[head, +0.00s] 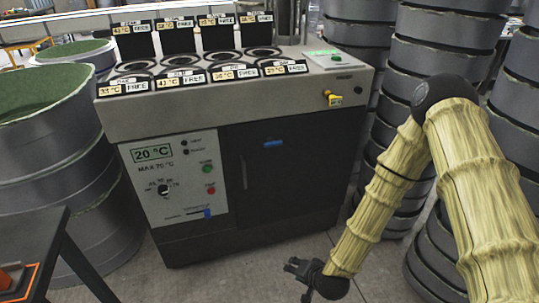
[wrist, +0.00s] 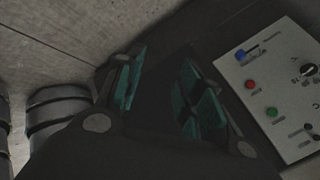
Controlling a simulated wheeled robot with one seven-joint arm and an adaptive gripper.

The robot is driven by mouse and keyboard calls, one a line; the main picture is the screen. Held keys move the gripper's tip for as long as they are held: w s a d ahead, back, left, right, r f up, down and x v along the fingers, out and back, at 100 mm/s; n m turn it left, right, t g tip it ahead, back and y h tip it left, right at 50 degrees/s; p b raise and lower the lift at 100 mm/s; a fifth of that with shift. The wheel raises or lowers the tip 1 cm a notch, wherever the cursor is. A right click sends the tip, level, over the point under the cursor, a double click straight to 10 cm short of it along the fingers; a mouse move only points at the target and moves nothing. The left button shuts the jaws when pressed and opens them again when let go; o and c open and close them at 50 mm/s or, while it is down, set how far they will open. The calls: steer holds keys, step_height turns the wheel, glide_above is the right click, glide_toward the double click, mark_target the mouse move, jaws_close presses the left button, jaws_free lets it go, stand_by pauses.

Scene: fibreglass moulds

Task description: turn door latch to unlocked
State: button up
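The grey cabinet has a dark door (head: 285,170) with a slim vertical handle. A small blue lever (head: 207,212) sits at the bottom of the light control panel (head: 172,180), left of the door, beside small print that I cannot read. I take it for the latch, but cannot confirm this. The blue lever (wrist: 240,55) also shows at the top of the tilted panel in the wrist view. My gripper (head: 298,274) is low in front of the cabinet, to the right of the lever and apart from it. In the wrist view its teal-padded fingers (wrist: 162,88) are apart with nothing between them.
The panel carries a dial (head: 164,189), green and red buttons and a 20 °C display. A yellow valve handle (head: 333,99) sticks out at the upper right. Grey drums (head: 60,150) stand left, stacked grey rings (head: 435,60) right. A dark table corner (head: 35,235) is lower left.

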steer(key=w+a+r+m+t+y+b, duration=0.1)
steer(key=w+a+r+m+t+b, duration=0.15)
steer(key=w, duration=0.45)
steer(key=w+a+r+m+t+b, duration=0.15)
steer(key=w+r, duration=0.25)
steer(key=w, duration=0.4)
steer(key=m+t+b, duration=0.3)
steer(key=m+t, duration=0.1)
steer(key=t, duration=0.2)
glide_toward(274, 145)
steer(key=shift+y, duration=0.3)
steer(key=x, duration=1.1)
steer(key=shift+d+f, duration=0.1)
steer(key=shift+f, duration=0.05)
steer(key=c, duration=0.8)
